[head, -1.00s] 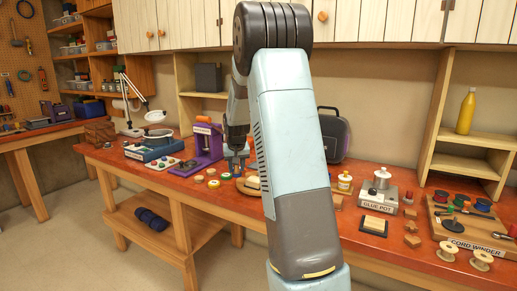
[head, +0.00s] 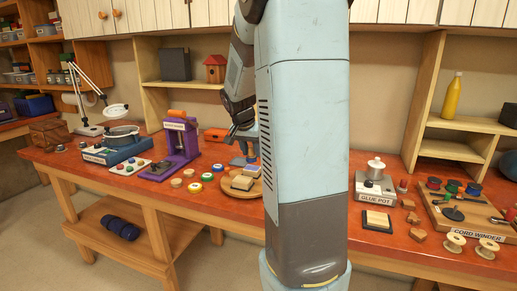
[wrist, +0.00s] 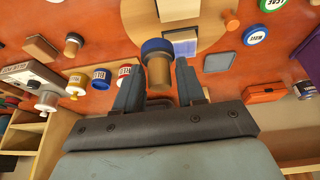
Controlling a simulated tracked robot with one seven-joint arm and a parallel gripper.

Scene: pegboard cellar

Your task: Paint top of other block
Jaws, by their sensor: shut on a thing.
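My gripper (wrist: 160,82) is shut on a short wooden dauber (wrist: 159,73) with a blue end. In the head view my gripper (head: 243,136) is above the round wooden board (head: 229,191), partly behind my arm. Two blocks are on the board: a pale nearer one (head: 242,183) and a farther one (head: 252,170). In the wrist view one block (wrist: 182,46) shows a bluish-lavender face just beyond the dauber, and the pale block (wrist: 177,9) is at the top edge. The dauber appears clear of both; contact is hard to judge.
Several paint lids (head: 207,177) lie left of the board. A purple press (head: 178,145) stands farther left. The glue pot (head: 374,182) and cord winder (head: 470,217) are on the right. Paint jars (wrist: 101,78) show left of the gripper in the wrist view.

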